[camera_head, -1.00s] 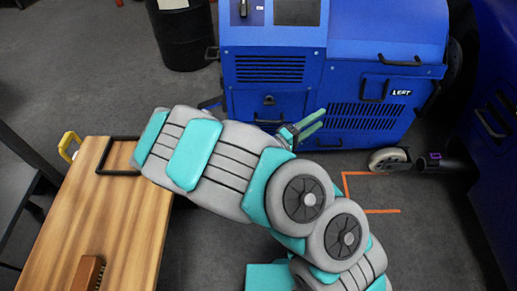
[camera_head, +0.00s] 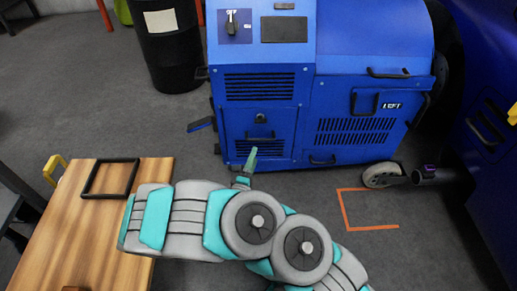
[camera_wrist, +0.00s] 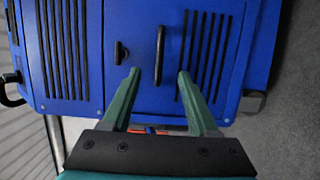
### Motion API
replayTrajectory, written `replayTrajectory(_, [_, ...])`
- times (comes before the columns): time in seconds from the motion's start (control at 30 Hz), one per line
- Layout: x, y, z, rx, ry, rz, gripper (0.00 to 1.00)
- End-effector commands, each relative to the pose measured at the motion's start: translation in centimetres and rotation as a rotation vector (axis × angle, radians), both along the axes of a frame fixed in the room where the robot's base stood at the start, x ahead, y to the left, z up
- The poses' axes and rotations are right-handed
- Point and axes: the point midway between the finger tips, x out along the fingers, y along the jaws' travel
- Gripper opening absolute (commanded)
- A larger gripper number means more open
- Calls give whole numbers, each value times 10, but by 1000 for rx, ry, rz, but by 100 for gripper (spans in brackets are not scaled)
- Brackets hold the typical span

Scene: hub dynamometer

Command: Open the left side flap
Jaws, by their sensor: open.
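A blue machine (camera_head: 345,80) stands ahead in the head view. Its lower left panel (camera_head: 283,125) has a small dark latch (camera_head: 261,118) above a black bar handle (camera_head: 260,135) and looks shut. A smaller handle plate (camera_head: 365,101) sits beside a white label reading LEFT (camera_head: 392,105); I cannot tell which panel is the named flap. My gripper (camera_head: 250,160) is just in front of the lower left panel, near its handle. In the wrist view, my gripper (camera_wrist: 158,73) is open and empty, its fingers on either side of the handle (camera_wrist: 159,55) in the picture. No contact is evident.
A wooden table (camera_head: 100,230) with a black frame (camera_head: 111,178) is at left. A black barrel (camera_head: 167,45) stands behind. Grey floor is free between table and machine.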

Motion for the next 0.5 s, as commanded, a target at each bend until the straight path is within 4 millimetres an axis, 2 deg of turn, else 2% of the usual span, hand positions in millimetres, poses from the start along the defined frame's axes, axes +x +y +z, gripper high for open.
replayTrajectory(0.5, [65,-21,0,2,-1,-3,60])
